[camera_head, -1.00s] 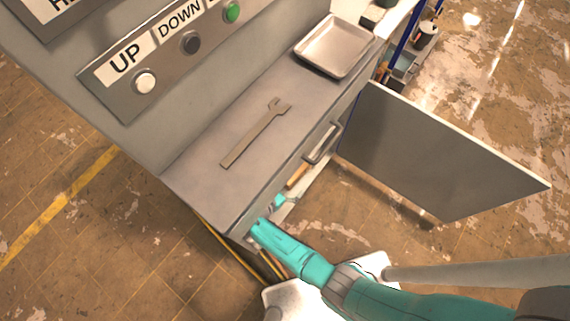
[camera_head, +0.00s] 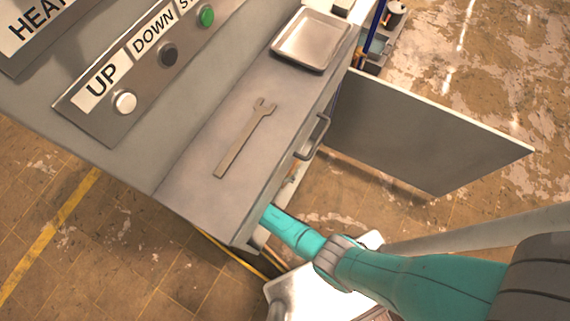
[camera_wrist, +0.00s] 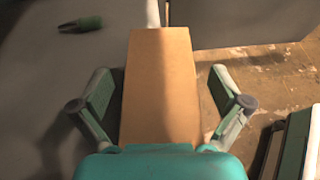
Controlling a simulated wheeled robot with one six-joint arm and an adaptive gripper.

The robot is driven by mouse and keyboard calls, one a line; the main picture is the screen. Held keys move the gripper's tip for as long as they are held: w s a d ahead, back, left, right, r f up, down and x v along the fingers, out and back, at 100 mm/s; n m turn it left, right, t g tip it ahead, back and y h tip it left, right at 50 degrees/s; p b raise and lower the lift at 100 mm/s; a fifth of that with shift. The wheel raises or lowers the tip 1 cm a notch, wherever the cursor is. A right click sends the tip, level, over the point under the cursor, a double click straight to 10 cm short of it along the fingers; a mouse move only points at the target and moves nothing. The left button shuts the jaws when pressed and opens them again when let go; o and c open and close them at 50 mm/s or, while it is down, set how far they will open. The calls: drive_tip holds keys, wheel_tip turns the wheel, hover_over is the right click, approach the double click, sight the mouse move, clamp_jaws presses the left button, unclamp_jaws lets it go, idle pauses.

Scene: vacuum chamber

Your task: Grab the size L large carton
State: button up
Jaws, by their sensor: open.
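A plain tan carton (camera_wrist: 160,85) stands in the middle of the wrist view; no size mark is legible on it. My gripper (camera_wrist: 160,92) is open, with one teal finger to the left of the carton and one to the right. Gaps show on both sides, wider on the right, and the carton is not clamped. The carton's lower end is hidden behind the teal gripper body. In the head view my teal arm reaches in under the grey counter (camera_head: 190,205), which hides the gripper and the carton.
A wrench (camera_head: 245,140) and a metal tray (camera_head: 310,40) lie on the counter. An open cabinet door (camera_head: 430,130) stands out to the right, near my arm. A button panel (camera_head: 125,103) is on the machine's face. A small dark green object (camera_wrist: 80,24) lies left of the carton.

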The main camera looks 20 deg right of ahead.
drive_tip(key=shift+w+d+f, duration=0.1)
drive_tip(key=shift+w+d, duration=0.05)
drive_tip(key=shift+d, duration=0.05)
drive_tip(key=c, duration=1.3)
drive_tip(key=shift+o, duration=0.2)
